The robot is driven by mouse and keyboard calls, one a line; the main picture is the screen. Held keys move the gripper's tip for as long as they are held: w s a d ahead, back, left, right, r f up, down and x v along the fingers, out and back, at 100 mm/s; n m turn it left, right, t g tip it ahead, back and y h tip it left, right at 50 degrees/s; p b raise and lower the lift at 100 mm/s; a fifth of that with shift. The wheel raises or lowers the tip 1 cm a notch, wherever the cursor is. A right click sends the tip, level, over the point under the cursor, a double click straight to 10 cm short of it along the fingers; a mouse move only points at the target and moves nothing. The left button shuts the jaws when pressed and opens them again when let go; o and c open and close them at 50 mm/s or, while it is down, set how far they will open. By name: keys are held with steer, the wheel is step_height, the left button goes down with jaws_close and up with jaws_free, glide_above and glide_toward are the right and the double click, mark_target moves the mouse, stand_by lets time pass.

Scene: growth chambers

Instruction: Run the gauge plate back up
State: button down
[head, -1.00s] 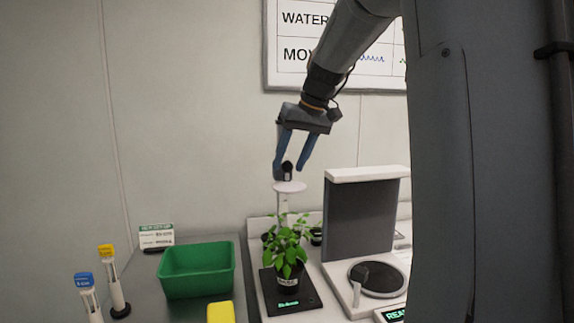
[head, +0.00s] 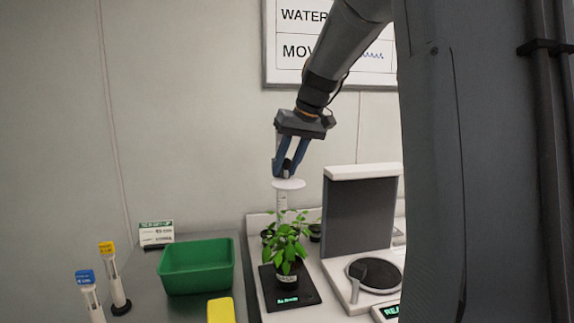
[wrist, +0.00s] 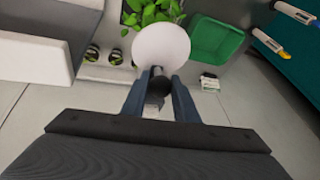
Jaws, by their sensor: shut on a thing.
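The gauge plate (head: 288,184) is a white round disc on an upright scale post (head: 281,201). It sits just above a leafy potted plant (head: 287,243). My gripper (head: 288,170) points down at the plate, its blue fingers shut on the dark knob (head: 286,166) at the plate's back edge. In the wrist view the plate (wrist: 161,46) lies just beyond the fingertips, and the knob (wrist: 159,82) is between the fingers. The plant's leaves (wrist: 150,12) show past the plate. The plant stands on a black scale pad (head: 291,297) with a green readout too small to read.
A green bin (head: 197,267) stands left of the plant, with a yellow block (head: 220,311) in front. Blue- and yellow-capped tubes (head: 112,275) stand further left. A grey-panelled device (head: 358,217) with a round dark plate (head: 374,275) stands close on the right.

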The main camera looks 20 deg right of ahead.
step_height(320, 180, up, 9)
steer(key=p, duration=0.5)
steer(key=shift+w, duration=0.1)
steer(key=shift+r, duration=0.1)
steer(key=c, duration=1.4)
jaws_free()
steer(key=shift+a, duration=0.1)
steer(key=shift+c, duration=0.2)
step_height(320, 180, up, 7)
steer(key=b, duration=0.2)
glide_above(296, 181)
steer(key=shift+a, duration=0.1)
